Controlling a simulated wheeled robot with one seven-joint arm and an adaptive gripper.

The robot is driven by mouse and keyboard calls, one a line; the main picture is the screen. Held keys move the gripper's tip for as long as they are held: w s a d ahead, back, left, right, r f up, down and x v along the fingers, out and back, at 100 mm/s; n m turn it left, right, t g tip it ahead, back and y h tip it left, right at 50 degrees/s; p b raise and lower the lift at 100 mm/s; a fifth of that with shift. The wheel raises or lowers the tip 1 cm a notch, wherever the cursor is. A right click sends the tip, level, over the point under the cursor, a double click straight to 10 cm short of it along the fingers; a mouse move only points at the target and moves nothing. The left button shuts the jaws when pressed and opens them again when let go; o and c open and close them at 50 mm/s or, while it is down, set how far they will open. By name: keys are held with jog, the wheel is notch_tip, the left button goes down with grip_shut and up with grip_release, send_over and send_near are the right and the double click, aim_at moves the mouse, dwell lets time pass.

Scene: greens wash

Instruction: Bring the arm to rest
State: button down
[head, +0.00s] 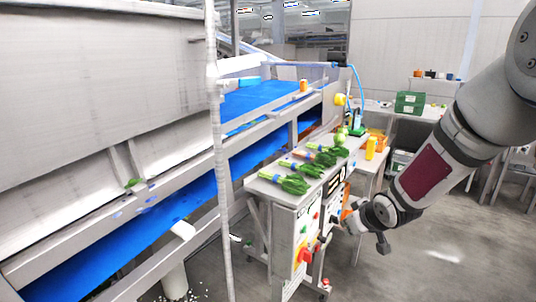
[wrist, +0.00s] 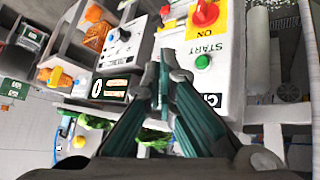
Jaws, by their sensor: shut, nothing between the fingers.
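My arm (head: 428,168) reaches in from the right edge of the head view and bends down toward the control cabinet. My gripper shows in the wrist view (wrist: 163,95) with its two fingers closed together and nothing between them. Its fingertips are in front of the cabinet's panel; I cannot tell whether they touch it. The control cabinet (head: 283,232) carries a red knob on a yellow plate, which also shows in the wrist view as a red switch (wrist: 204,14), with a green start button (wrist: 203,62) beside it.
Bunches of greens (head: 291,184) lie on top of the cabinet. The blue conveyor (head: 262,97) fills the left. Green crates (head: 409,102) sit on a back table. The floor at the lower right (head: 440,262) is clear.

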jog(key=s+r+m+g+h, duration=0.2)
jog(key=s+r+m, duration=0.1)
jog(key=s+r, duration=1.15)
jog(key=s+a+g, duration=0.1)
jog(key=s+a, duration=0.1)
jog(key=s, duration=0.8)
jog(key=s+a+r+m+y, duration=0.1)
jog(key=s, duration=0.9)
jog(key=shift+s+a+r+g, duration=0.2)
jog(key=shift+a+g, duration=0.15)
jog(key=shift+g, duration=0.05)
jog(key=shift+w+f, duration=0.1)
